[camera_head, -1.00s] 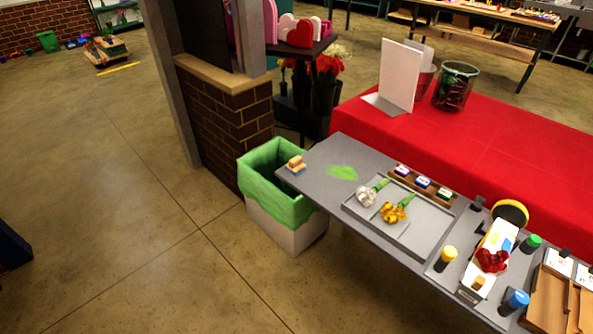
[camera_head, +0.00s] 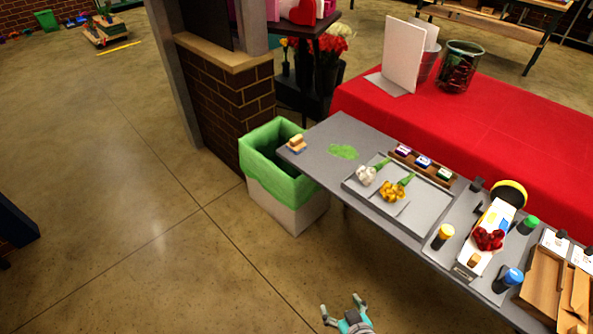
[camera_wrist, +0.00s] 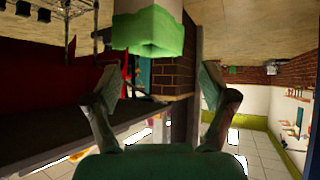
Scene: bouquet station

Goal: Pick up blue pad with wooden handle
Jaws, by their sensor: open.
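The blue pad with a wooden handle (camera_head: 296,144) sits at the left corner of the grey table (camera_head: 322,134), close to its edge above the bin. My gripper (camera_head: 343,309) shows at the bottom of the head view, in front of the table and well away from the pad. In the wrist view my gripper (camera_wrist: 158,85) has its two fingers spread apart with nothing between them. I cannot make out the pad in the wrist view.
A bin with a green liner (camera_head: 272,182) stands against the table's left end; its liner also shows in the wrist view (camera_wrist: 148,38). A green smear (camera_head: 343,152) and a grey tray (camera_head: 420,222) with flowers lie right of the pad. A brick pillar (camera_head: 225,110) stands behind. Floor in front is clear.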

